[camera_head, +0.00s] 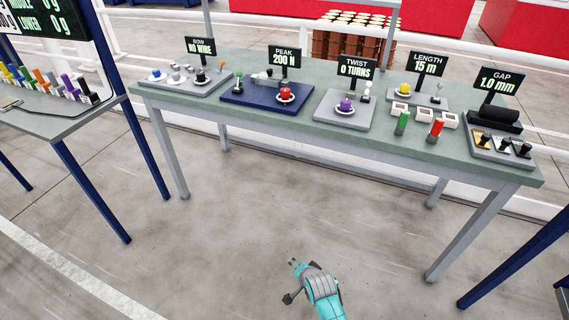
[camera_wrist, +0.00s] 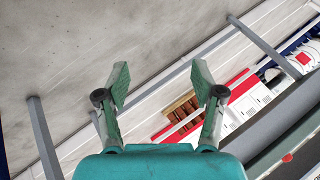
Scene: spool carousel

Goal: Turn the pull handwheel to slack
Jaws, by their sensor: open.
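No wheel is marked "pull". A red handwheel (camera_head: 285,94) sits on a dark blue base (camera_head: 240,95) under a sign (camera_head: 285,58) reading "PEAK 200 N". A purple wheel (camera_head: 346,104) sits on a grey base under the "TWIST 0 TURNS" sign, and a yellow one (camera_head: 406,88) stands by the "LENGTH 15 m" sign. My gripper (camera_head: 290,281) is in front of the bench, well apart from all the wheels. In the wrist view my gripper (camera_wrist: 160,78) has its two fingers spread with nothing between them.
The green-topped bench (camera_head: 300,128) has grey legs and a front rail. A green cylinder (camera_head: 402,123) and a red cylinder (camera_head: 435,130) stand near its front edge. A side table (camera_head: 62,124) with coloured pieces is at left. The floor in front is clear.

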